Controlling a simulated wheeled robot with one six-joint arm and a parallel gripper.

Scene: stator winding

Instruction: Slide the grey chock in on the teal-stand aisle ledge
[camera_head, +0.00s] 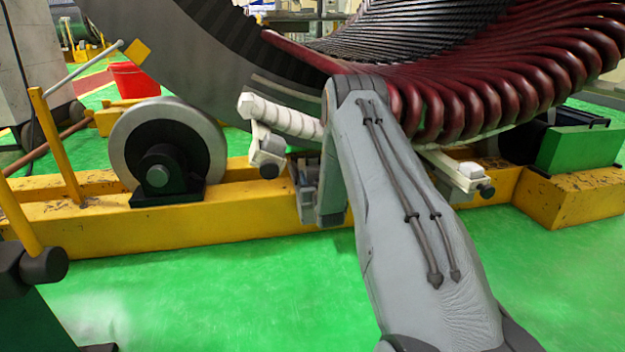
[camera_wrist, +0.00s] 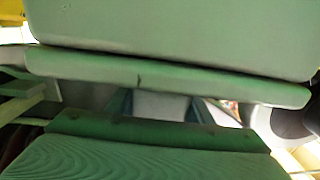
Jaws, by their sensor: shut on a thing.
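My gripper (camera_head: 306,190) is low at the centre of the head view, beside the yellow beam (camera_head: 130,228) and mostly hidden by my own forearm. In the wrist view a broad pale green-tinted part fills the top and a ribbed green-tinted part fills the bottom. A pale grey block (camera_wrist: 160,106), seemingly the grey chock, shows between them, and my gripper is shut on it. The chock's outline is not clear in the head view. A dark green stand (camera_head: 35,312) is at the lower left; a green box (camera_head: 578,149) is at the right. I cannot tell which ledge is the aisle ledge.
A grey roller (camera_head: 168,150) sits on the beam at left. A white wrapped bar (camera_head: 285,117) lies close left of my wrist. A red bucket (camera_head: 133,80) stands behind. The green floor in front is clear.

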